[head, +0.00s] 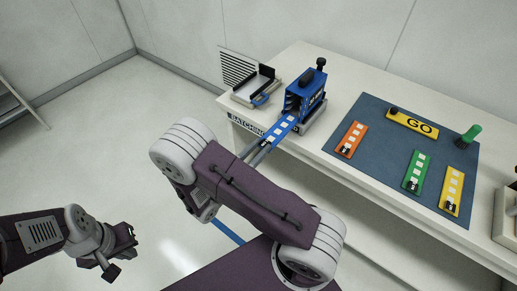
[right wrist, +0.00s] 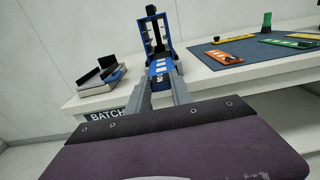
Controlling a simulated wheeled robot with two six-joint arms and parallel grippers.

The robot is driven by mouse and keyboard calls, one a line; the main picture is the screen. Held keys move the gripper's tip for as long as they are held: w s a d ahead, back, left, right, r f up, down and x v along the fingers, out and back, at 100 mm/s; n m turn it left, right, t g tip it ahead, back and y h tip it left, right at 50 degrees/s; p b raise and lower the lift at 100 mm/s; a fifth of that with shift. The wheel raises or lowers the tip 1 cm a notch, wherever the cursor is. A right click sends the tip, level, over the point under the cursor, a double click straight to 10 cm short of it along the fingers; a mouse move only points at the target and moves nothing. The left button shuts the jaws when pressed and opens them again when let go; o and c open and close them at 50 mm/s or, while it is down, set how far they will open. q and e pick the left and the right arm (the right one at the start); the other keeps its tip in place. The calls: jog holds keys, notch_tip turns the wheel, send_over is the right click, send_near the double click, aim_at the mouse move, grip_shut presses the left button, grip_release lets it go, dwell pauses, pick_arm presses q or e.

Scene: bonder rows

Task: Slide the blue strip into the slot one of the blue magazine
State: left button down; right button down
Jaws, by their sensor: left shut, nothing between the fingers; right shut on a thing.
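The blue strip (head: 281,126), with white squares along it, is held by its near end in my right gripper (head: 264,144). The right wrist view shows the strip (right wrist: 161,68) between the two grey fingers (right wrist: 161,88). The blue magazine (head: 306,92) stands upright at the table's front edge, its open front facing my right gripper; it also shows in the right wrist view (right wrist: 157,35). The strip's far end is at the lower part of that opening; I cannot tell how far inside it is. My left gripper (head: 122,251) is shut and empty, low at the left, away from the table.
A blue-grey mat (head: 385,156) bears an orange strip (head: 352,138), a green strip (head: 416,172), a yellow strip (head: 453,190) and a yellow GO plate (head: 411,123). A black-and-white holder (head: 252,88) stands left of the magazine.

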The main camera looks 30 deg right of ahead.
aim_at(278, 132)
jog(key=shift+p+x, duration=0.3)
jog(key=shift+x, duration=3.7)
jog(key=shift+d, duration=0.1)
jog(key=shift+x, duration=1.05)
jog(key=c, duration=1.1)
grip_release()
jog(key=shift+o, duration=0.2)
